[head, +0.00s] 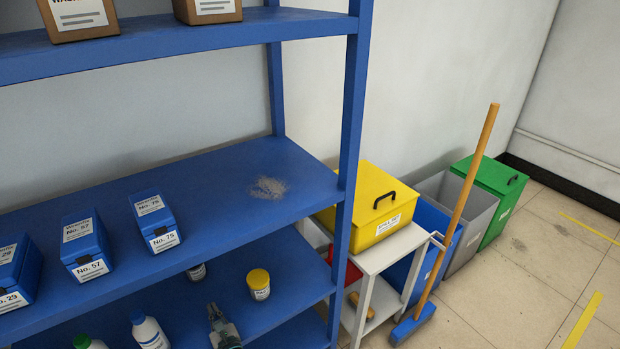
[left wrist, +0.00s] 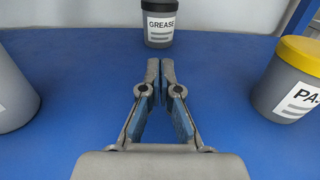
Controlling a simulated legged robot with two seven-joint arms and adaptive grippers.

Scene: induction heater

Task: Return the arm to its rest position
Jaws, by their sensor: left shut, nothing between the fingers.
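My left gripper (head: 216,314) is over the lower blue shelf (head: 292,290), near the bottom edge of the head view. In the left wrist view its fingers (left wrist: 160,72) are closed together with nothing between them. A jar labelled GREASE (left wrist: 159,24) stands straight ahead, apart from the fingertips. A grey jar with a yellow lid (left wrist: 294,80) stands to the right of the fingers; it also shows in the head view (head: 259,285). A pale container (left wrist: 12,92), cut off by the frame, stands to the left. My right gripper is in neither view.
The upper blue shelf (head: 225,172) holds several labelled blue boxes, one of them No. 75 (head: 154,220). A white bottle (head: 148,332) stands left of my gripper. A rack post (head: 350,150) rises at right, beside a yellow bin (head: 374,205) and a broom (head: 455,220).

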